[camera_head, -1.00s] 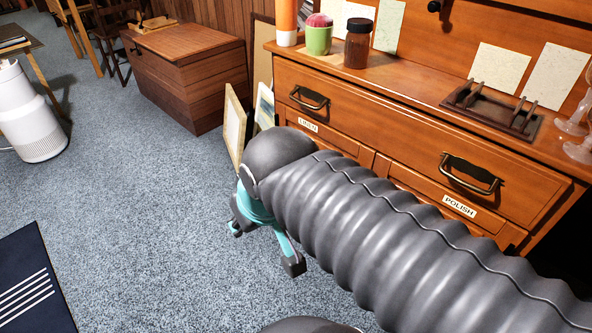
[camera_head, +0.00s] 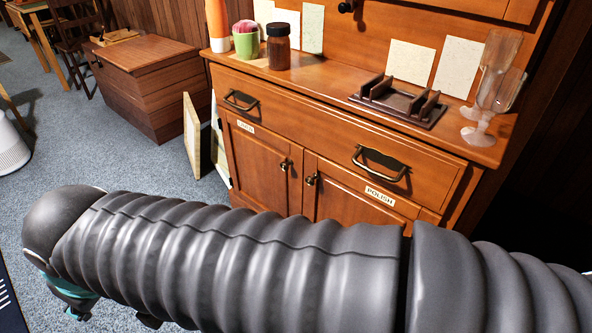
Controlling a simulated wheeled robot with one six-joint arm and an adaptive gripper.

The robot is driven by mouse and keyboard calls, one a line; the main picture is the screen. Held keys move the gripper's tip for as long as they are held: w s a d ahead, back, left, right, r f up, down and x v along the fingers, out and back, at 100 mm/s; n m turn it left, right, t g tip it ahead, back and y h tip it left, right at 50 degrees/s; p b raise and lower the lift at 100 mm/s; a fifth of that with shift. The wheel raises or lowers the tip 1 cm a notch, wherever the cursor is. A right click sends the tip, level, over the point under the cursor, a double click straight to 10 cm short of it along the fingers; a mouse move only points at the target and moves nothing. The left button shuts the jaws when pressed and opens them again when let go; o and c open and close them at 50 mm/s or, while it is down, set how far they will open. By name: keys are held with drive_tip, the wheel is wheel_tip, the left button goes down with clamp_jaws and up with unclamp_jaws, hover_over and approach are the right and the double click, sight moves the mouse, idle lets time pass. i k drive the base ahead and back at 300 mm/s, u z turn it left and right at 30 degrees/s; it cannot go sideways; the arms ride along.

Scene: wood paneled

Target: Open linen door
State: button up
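The linen door (camera_head: 258,172) is the left door of the wooden cabinet, under a small "LINEN" label (camera_head: 245,127). It is shut, with a dark knob (camera_head: 284,165) near its right edge. My gripper (camera_head: 112,315) is at the bottom left, mostly hidden behind my grey ribbed arm. Its visible finger parts stand apart, with nothing seen between them. It is left of the door and apart from it. The lower part of the door is hidden by my arm.
The polish door (camera_head: 345,198), also shut, is to the right. A drawer (camera_head: 300,120) runs above both doors. Picture frames (camera_head: 192,137) lean by the cabinet's left side, near a wooden chest (camera_head: 145,85). Glasses (camera_head: 490,90) stand on the counter.

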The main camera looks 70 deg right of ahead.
sight(265, 168)
drive_tip(key=k, duration=0.75)
drive_tip(key=z, duration=0.95)
drive_tip(key=i, duration=0.45)
drive_tip(key=u, duration=0.05)
